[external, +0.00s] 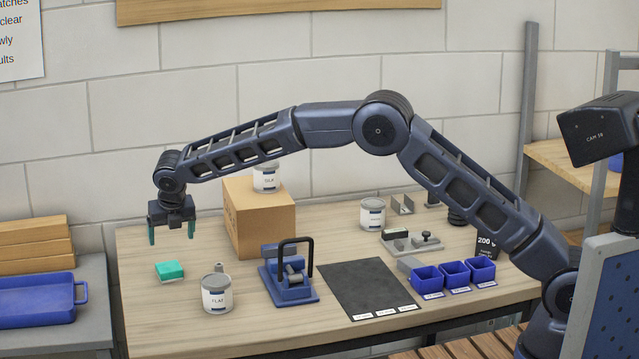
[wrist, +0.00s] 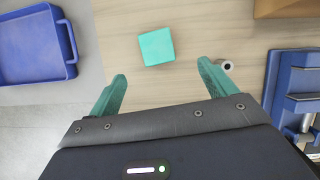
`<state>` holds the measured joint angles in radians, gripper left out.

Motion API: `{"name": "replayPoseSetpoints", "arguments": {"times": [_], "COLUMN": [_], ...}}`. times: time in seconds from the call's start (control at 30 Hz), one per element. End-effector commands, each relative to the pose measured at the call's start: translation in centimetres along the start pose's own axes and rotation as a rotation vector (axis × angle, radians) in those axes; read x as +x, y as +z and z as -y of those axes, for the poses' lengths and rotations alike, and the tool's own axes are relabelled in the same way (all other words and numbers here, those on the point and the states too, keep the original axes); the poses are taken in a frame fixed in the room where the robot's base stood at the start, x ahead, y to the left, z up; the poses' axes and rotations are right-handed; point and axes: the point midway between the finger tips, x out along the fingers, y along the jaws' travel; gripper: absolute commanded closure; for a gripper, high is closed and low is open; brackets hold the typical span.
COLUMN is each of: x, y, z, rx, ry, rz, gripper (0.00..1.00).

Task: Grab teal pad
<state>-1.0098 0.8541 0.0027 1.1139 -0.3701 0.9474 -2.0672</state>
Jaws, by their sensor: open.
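The teal pad (external: 170,270) lies flat on the left part of the wooden workbench, near its left edge. In the wrist view the teal pad (wrist: 156,47) shows beyond the fingertips, between their lines. My gripper (external: 172,236) is open and empty, held above the bench over the pad, with its two teal fingers pointing down. In the wrist view my gripper (wrist: 162,72) has its fingers wide apart, and nothing is between them. The pad is fully visible in both views.
A can (external: 217,294) stands right of the pad, close by. A cardboard box (external: 258,222) with another can (external: 266,179) on top stands behind it. A blue fixture (external: 288,278) is further right. A blue tray (external: 38,299) sits on a separate surface at left.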

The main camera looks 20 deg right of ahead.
Motion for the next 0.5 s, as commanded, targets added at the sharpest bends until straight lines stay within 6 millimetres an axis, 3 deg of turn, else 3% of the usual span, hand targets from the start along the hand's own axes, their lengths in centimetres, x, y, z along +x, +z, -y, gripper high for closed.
{"name": "replayPoseSetpoints", "arguments": {"times": [0.23,0.5], "x": [1.6,5.3], "y": [-0.5,-0.4], "z": [-0.8,-0.7], "rx": [-0.026,-0.024], "ry": [0.001,0.001], "rz": [0.001,0.002], "gripper": [0.16,0.16]}}
